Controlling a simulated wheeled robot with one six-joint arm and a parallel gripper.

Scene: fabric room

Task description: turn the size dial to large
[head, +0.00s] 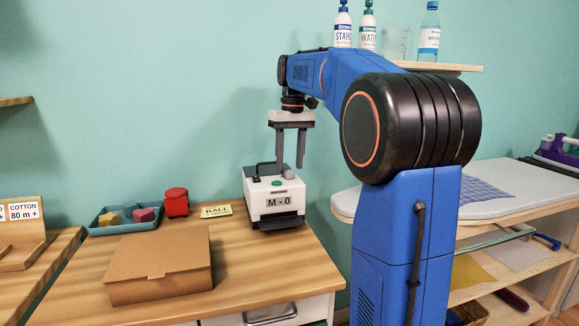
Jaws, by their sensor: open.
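A white label machine (262,218) stands on the wooden table; its display (279,202) reads "M - 0". On its top are a green button (276,183) and a small grey knob (289,174), which looks like the size dial. A black part sits at the top left of the machine. My gripper (290,168) points down over the machine's top, open, with its two grey fingers apart. The knob shows just below and between the fingertips; I cannot tell whether they touch it. The dial's markings are too small to read.
A cardboard box (160,265) lies in front. A teal tray (106,225) with coloured blocks, a red object (175,202) and a yellow "BALL" card (216,211) are to the left. An ironing board (500,196) is at the right. The table right of the box is clear.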

